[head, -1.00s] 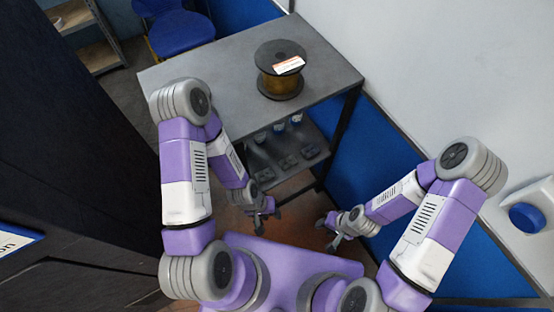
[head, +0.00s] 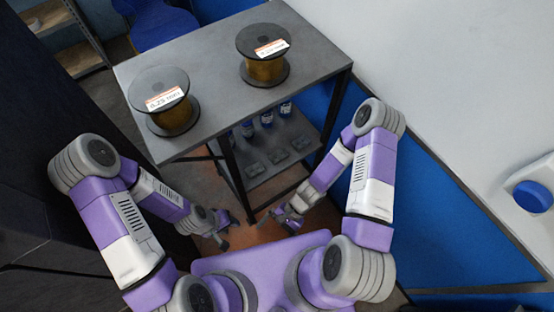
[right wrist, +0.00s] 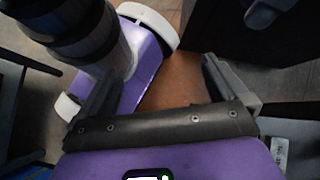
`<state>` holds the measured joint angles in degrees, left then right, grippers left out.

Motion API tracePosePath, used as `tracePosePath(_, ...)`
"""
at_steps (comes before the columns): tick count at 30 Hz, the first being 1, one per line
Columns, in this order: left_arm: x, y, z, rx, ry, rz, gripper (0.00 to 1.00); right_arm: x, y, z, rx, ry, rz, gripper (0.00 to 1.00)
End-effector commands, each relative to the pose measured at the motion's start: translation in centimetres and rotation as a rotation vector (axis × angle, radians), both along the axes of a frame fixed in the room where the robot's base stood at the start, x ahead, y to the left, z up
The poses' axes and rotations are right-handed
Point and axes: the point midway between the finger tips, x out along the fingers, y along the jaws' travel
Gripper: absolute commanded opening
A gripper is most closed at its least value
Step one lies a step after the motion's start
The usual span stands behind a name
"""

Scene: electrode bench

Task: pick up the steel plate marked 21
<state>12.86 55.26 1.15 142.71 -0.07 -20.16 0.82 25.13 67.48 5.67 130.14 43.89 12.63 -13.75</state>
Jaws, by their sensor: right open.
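I cannot make out a steel plate marked 21 in either view. Several small dark flat pieces (head: 276,157) lie on the lower shelf of the grey table, too small to read. My left gripper (head: 229,231) is low over the floor in front of the table, its fingers apart and nothing seen between them. My right gripper (head: 278,219) is beside it, to the right, also low and short of the table. In the right wrist view its two fingers (right wrist: 160,85) stand wide apart, with only brown floor and my own purple body behind them.
Two wire spools with labels, one left (head: 166,118) and one right (head: 263,68), stand on the grey table top (head: 215,85). Small blue-and-white bottles (head: 267,118) stand on the lower shelf. A dark cabinet (head: 30,190) is at left, a blue chair (head: 165,28) behind, a white wall right.

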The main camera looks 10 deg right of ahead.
Motion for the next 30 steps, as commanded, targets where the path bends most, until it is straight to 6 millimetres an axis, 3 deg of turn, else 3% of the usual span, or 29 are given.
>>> tracePosePath(1, 0.0, 0.0, -1.2, 0.0, 0.0, 0.0, 0.4, 0.5, 1.2, -1.1, 0.06, 0.061, -0.084, 1.0)
tracePosePath(6, 0.0, 0.0, -3.4, 0.0, 0.0, 0.0, 0.4, 5.0, 4.4, -2.0, 0.287, 0.205, -0.419, 1.0)
tracePosePath(11, 0.0, 0.0, -5.5, 0.0, 0.0, 0.001, 0.4, 12.0, 4.6, -3.6, 0.497, 0.245, -0.789, 1.0)
tracePosePath(14, 0.0, 0.0, -6.8, 0.0, 0.0, 0.001, 0.4, 16.8, 2.8, -5.2, 0.61, 0.221, -1.042, 1.0)
tracePosePath(19, 0.0, 0.0, -8.7, 0.0, 0.0, 0.001, 0.4, 23.2, -3.3, -9.0, 0.73, 0.112, -1.465, 1.0)
tracePosePath(24, 0.0, 0.0, -9.8, 0.0, 0.0, 0.001, 0.4, 25.7, -9.3, -12.1, 0.756, -0.012, -1.765, 1.0)
tracePosePath(30, 0.0, 0.0, -10.3, 0.0, 0.0, 0.001, 0.4, 26.6, -12.2, -13.6, 0.75, -0.084, -1.903, 1.0)
